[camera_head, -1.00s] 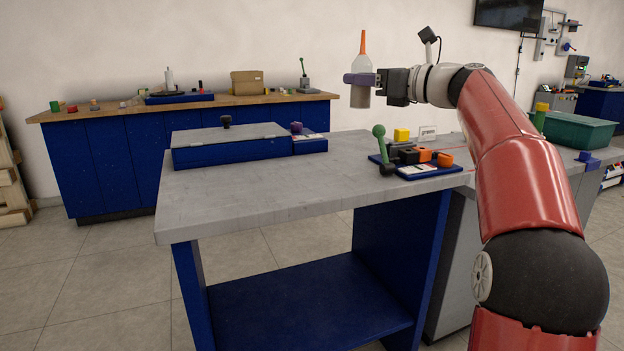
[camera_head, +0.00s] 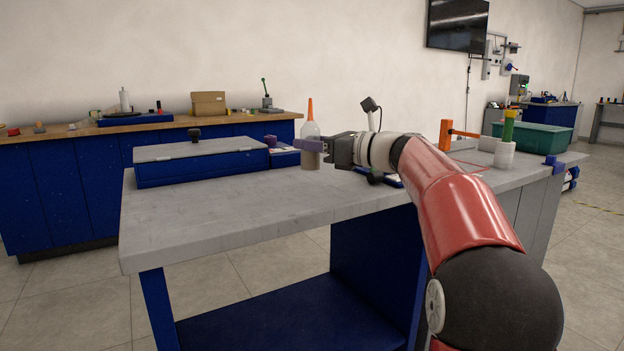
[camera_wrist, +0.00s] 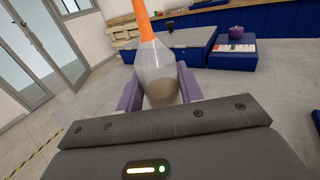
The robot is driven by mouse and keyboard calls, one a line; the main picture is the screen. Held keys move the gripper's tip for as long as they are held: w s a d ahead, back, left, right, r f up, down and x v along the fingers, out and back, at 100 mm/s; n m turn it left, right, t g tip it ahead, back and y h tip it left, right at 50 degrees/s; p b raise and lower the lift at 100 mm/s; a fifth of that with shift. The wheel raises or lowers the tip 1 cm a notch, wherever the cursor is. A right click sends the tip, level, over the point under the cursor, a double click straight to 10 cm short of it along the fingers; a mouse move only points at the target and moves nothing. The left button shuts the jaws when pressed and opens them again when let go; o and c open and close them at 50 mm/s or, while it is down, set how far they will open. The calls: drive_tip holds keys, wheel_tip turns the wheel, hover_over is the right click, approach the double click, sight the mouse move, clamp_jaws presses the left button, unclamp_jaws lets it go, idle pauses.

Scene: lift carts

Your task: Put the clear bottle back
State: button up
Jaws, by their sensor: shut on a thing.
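The clear bottle (camera_head: 310,131) has an orange pointed nozzle and a brownish fill in its lower part. My gripper (camera_head: 311,146) is shut on it, with purple fingers on both sides, and holds it upright in the head view. In the wrist view the bottle (camera_wrist: 158,76) stands between the two fingers (camera_wrist: 160,88), its nozzle cut off by the top edge. In the head view the bottle shows in front of the grey table (camera_head: 235,212); I cannot tell whether its base touches the top.
A blue box with a grey lid (camera_head: 200,162) stands on the table's far left. An orange stand (camera_head: 446,134), a white cup (camera_head: 504,155) and a green bin (camera_head: 535,139) are at the right. The table's front left is clear.

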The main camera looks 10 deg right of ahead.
sight(313, 168)
drive_tip(key=shift+f+b, duration=0.6)
drive_tip(key=shift+f, duration=2.1)
drive_tip(key=shift+f, duration=0.15)
drive_tip(key=o, duration=1)
drive_tip(key=shift+o, duration=0.2)
drive_tip(key=v, duration=1.2)
